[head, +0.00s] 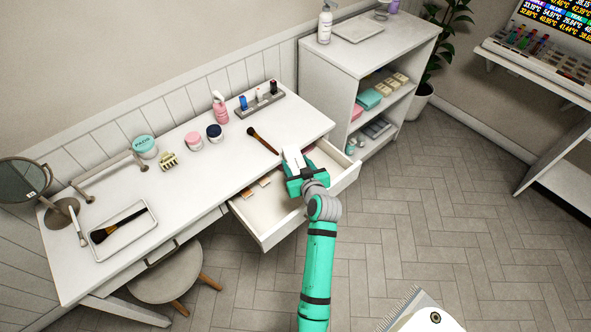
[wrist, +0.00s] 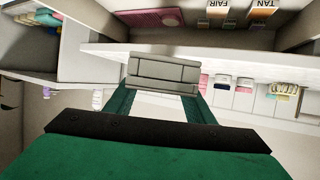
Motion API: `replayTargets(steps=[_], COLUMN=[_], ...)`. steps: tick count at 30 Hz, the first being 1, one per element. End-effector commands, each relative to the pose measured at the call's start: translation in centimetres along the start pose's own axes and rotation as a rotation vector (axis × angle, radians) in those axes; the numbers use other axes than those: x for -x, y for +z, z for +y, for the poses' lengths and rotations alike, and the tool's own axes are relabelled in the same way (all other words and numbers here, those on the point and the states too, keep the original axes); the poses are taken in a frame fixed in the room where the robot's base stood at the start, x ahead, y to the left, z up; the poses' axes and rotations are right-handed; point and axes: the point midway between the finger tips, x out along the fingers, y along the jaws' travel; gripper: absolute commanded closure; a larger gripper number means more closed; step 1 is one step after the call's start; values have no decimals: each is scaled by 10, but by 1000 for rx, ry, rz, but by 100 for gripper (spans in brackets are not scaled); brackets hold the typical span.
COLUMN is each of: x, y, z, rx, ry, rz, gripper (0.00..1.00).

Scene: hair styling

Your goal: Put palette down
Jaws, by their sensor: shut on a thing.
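My gripper (head: 298,176) is shut on a small pale grey-white palette (head: 292,158), held at the right end of the white dressing table (head: 215,165), over the edge beside the open drawer (head: 262,232). In the wrist view, the palette (wrist: 162,76) sits between the two green fingers, its face marked with panel lines. Whether its underside touches a surface I cannot tell. The drawer is pulled out and holds small tan items (head: 264,181); part of its inside is hidden by my gripper.
The drawer also holds a pink item (wrist: 150,20) and packs labelled FAIR and TAN (wrist: 262,10). A brush (head: 262,139) lies on the tabletop near the palette. A shelf unit (head: 312,75) stands behind.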

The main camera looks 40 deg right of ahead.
Motion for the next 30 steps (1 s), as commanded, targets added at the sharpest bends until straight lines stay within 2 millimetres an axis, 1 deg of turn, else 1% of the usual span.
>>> replayTargets(steps=[1,3,7,19,20,21,22,30], x=[-5,-8,-13,-15,-15,-15,-15,-15], y=[6,16,27,31,32,32,32,32], z=[-3,-2,-2,-2,-2,-2,-2,-2], rx=[0,-2,-1,0,0,0,0,0], ry=[-2,0,-1,-1,-1,-1,-1,-1], rz=[-3,-3,-1,0,-1,-1,-1,-1], gripper=[81,81,81,82,46,37,32,32])
